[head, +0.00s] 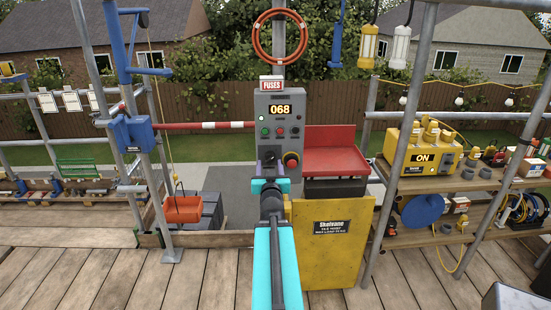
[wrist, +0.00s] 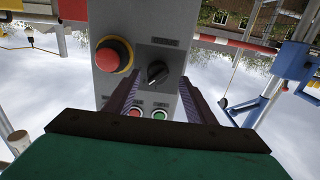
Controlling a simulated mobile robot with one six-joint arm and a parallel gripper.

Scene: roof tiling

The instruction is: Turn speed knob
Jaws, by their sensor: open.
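The speed knob (wrist: 157,73) is a black rotary knob on the grey control panel (head: 283,145). In the wrist view, which shows the panel upside down, it lies between and beyond the tips of my gripper (wrist: 159,84). My gripper is open, with one dark finger on each side and nothing held. I cannot tell whether the fingers touch the knob. In the head view the knob (head: 269,158) shows just above the end of my arm. The panel display (head: 280,109) reads 068.
A red emergency-stop button (wrist: 114,54) sits beside the knob. Red (wrist: 135,112) and green (wrist: 159,114) buttons lie near the fingers. A yellow hoist gate (head: 330,245) stands below right of the panel. A red-white barrier pole (head: 208,126) extends left.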

